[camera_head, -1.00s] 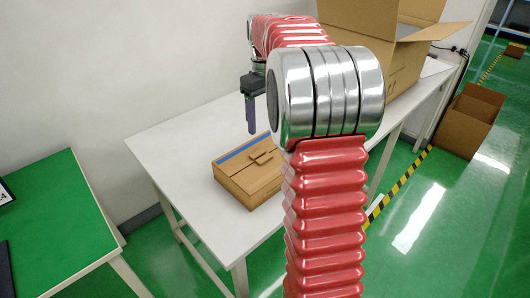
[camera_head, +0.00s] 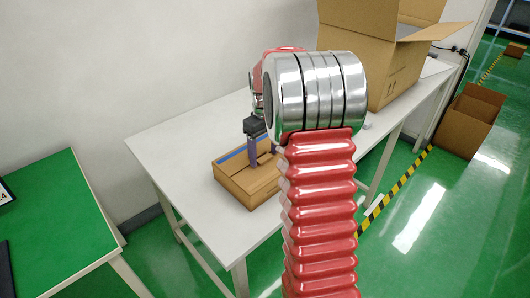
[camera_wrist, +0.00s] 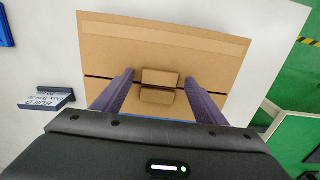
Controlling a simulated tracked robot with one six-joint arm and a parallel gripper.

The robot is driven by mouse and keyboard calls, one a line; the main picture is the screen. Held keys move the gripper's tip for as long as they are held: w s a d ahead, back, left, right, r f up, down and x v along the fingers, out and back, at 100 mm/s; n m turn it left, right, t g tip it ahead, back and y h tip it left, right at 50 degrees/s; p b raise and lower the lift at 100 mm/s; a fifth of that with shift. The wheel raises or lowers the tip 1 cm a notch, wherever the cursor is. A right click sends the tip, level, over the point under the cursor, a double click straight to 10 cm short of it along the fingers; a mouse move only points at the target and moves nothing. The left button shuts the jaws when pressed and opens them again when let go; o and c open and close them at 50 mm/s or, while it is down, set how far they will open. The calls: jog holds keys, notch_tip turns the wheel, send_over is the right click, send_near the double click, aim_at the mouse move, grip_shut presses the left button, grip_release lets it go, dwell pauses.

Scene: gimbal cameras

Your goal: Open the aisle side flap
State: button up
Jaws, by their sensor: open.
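A small closed brown carton (camera_head: 240,187) lies on the white table, with a blue strip along its back edge. In the wrist view its top (camera_wrist: 160,50) shows two flaps meeting at a dark seam. Each flap has a small raised tab, one above the seam (camera_wrist: 160,77) and one below it (camera_wrist: 157,96). My gripper (camera_wrist: 158,76) is open over the carton, its purple fingers on either side of the tabs and apart from each other. It also shows in the head view (camera_head: 265,158). I cannot tell whether the fingers touch the carton. Part of the near flap is hidden by my gripper.
The white table (camera_head: 180,140) is clear left of the carton. A large open box (camera_head: 395,75) stands at its back right. Another open box (camera_head: 468,122) sits on the green floor beyond striped tape (camera_head: 400,185). A green-topped table (camera_head: 55,220) stands at left.

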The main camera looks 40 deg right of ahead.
jog(key=shift+f, duration=0.15)
jog(key=shift+d, duration=0.1)
jog(key=c, duration=1.5)
